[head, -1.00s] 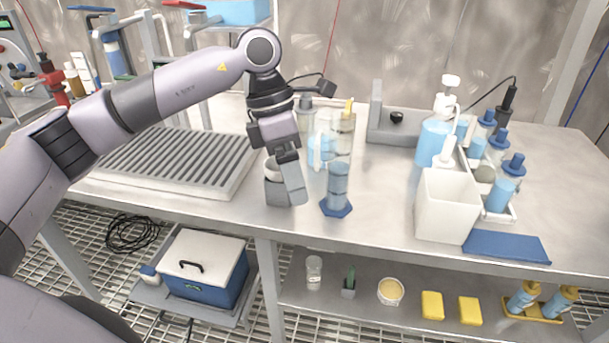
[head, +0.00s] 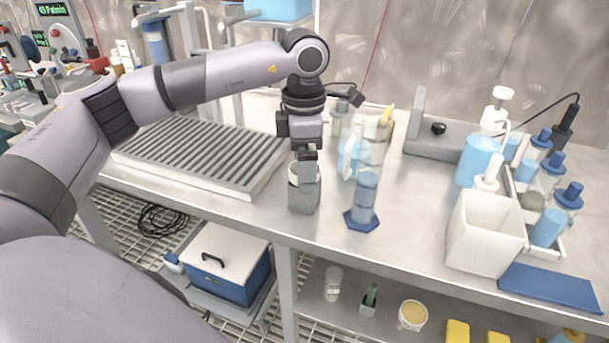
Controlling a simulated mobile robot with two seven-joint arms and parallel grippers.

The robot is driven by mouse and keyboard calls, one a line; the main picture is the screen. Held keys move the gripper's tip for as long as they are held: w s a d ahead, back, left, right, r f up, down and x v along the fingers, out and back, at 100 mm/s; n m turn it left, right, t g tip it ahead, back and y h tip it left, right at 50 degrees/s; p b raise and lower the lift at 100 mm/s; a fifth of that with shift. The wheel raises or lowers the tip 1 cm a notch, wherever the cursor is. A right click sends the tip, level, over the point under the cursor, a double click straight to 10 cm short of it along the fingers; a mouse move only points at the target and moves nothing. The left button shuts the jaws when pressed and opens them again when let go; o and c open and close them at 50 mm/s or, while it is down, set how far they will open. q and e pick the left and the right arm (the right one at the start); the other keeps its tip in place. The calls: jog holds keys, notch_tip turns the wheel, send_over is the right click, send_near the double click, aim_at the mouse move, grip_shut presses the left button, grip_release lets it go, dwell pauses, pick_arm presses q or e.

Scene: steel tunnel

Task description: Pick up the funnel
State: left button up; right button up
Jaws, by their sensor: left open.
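My left gripper (head: 306,168) is open and points down at the front of the bench. It is directly over a grey cup-like holder (head: 304,198) with a pale rounded rim inside it. The fingers overlap this rim, and I cannot tell whether they touch it. The pale rim may be the funnel, but the gripper hides part of it and its shape is unclear. No other thing in the head view is clearly a funnel. My right gripper is not in view.
A blue-based measuring cylinder (head: 362,215) stands close right of the holder, with clear vessels behind. A ribbed grey tray (head: 245,185) lies left. A white square bin (head: 484,240) and blue mat (head: 550,286) are at right. Bare bench (head: 412,200) lies between cylinder and bin.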

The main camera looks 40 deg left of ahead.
pick_arm(q)
jog(key=shift+f, duration=0.1)
jog(key=c, duration=1.1)
jog(key=shift+c, duration=0.2)
notch_tip(320, 180, up, 20)
jog(key=p, duration=0.4)
